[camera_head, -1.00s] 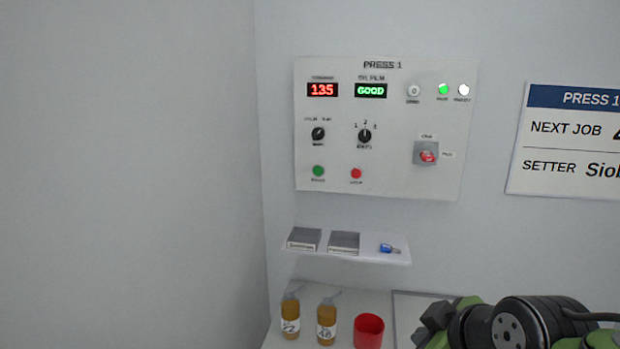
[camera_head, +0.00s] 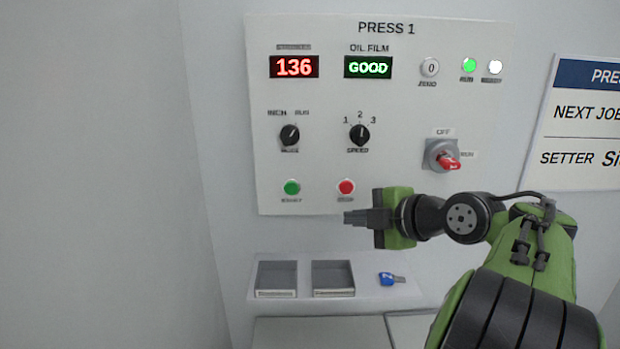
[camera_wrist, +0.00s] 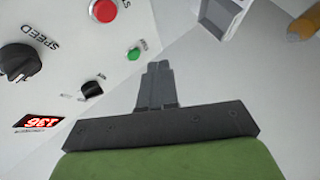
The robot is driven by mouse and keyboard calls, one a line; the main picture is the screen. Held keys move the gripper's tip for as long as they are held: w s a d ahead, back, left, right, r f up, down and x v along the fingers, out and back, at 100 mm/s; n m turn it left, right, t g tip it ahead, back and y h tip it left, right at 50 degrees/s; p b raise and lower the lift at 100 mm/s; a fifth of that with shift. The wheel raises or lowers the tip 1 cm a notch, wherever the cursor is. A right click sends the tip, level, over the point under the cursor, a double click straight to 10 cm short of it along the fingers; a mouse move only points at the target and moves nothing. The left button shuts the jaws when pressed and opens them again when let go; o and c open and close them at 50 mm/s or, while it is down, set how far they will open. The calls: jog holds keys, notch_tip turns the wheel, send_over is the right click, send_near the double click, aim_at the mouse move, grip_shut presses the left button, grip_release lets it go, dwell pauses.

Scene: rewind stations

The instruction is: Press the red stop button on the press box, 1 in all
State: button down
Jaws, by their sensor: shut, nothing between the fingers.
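The press box (camera_head: 400,190) is a white panel labelled PRESS 1 on the wall in the head view. Its red stop button (camera_head: 346,187) is at the lower middle, right of the green button (camera_head: 291,187). In the wrist view the red button (camera_wrist: 103,10) is at the top left, cut by the frame edge. My gripper (camera_head: 348,217) is shut and empty. In the head view its tips appear just below the red button and its label. In the wrist view my fingertips (camera_wrist: 157,66) appear apart from the red button.
The display (camera_head: 294,67) reads 136. A shelf (camera_head: 365,296) below holds two grey trays (camera_head: 334,292) and a blue item (camera_head: 387,279).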

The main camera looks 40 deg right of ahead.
aim_at(346, 188)
jog(key=shift+w+d+r+p, duration=0.1)
jog(key=shift+w+d+p, duration=0.65)
jog(key=shift+w, duration=0.3)
jog(key=shift+w+d+f+p, duration=0.1)
jog(key=shift+w+d+p, duration=0.45)
jog(key=shift+w+d, duration=0.45)
jog(key=shift+w+d+r+p, duration=0.1)
jog(key=shift+w+d+p, duration=0.6)
jog(key=shift+w, duration=0.45)
jog(key=shift+w+d, duration=0.25)
jog(key=shift+w, duration=0.1)
